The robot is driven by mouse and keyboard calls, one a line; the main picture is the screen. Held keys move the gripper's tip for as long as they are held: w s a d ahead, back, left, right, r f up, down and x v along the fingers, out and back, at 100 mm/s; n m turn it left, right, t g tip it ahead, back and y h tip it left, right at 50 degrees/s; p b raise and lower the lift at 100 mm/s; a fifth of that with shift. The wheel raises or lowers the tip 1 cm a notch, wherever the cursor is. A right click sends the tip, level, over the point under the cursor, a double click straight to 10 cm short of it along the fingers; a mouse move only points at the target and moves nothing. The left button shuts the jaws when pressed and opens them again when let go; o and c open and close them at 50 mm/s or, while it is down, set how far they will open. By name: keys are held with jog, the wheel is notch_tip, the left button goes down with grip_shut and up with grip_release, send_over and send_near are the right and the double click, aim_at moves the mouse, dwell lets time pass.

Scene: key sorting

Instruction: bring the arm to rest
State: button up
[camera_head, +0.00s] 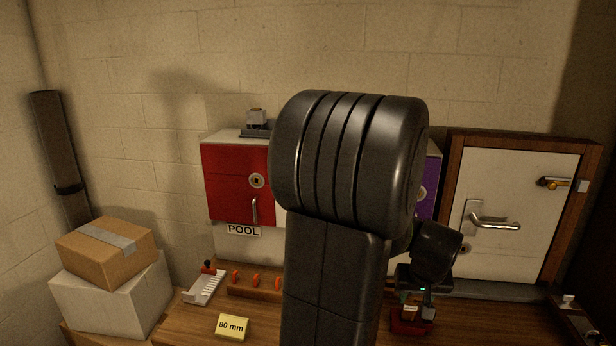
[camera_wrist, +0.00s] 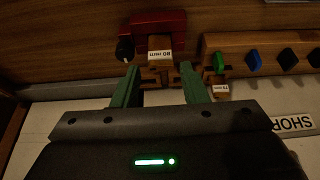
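My gripper (camera_wrist: 160,72) shows in the wrist view with its two green fingers spread apart. I see nothing clamped between them. A brown block labelled "80 mm" (camera_wrist: 160,53) sits at a red holder (camera_wrist: 172,20), just beyond the fingertips. Whether the fingers touch the block is not clear. In the head view my dark arm fills the middle, and my gripper (camera_head: 427,301) is small, low and right of it, over the red holder (camera_head: 408,327) on the bench. The arm hides part of the bench and cabinets.
A wooden rack (camera_wrist: 236,42) with green, blue and black key heads is right of the holder in the wrist view. A red cabinet (camera_head: 228,185), a yellow "80 mm" sign (camera_head: 233,327), a white door panel (camera_head: 535,200) and stacked boxes (camera_head: 108,252) surround the bench.

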aim_at(411, 304)
jog(key=x, duration=0.7)
jog(key=shift+f+b, duration=0.3)
jog(key=shift+f, duration=0.1)
jog(key=shift+w+r+p, duration=0.15)
jog(key=shift+r+p, duration=0.2)
jog(key=shift+r, duration=0.65)
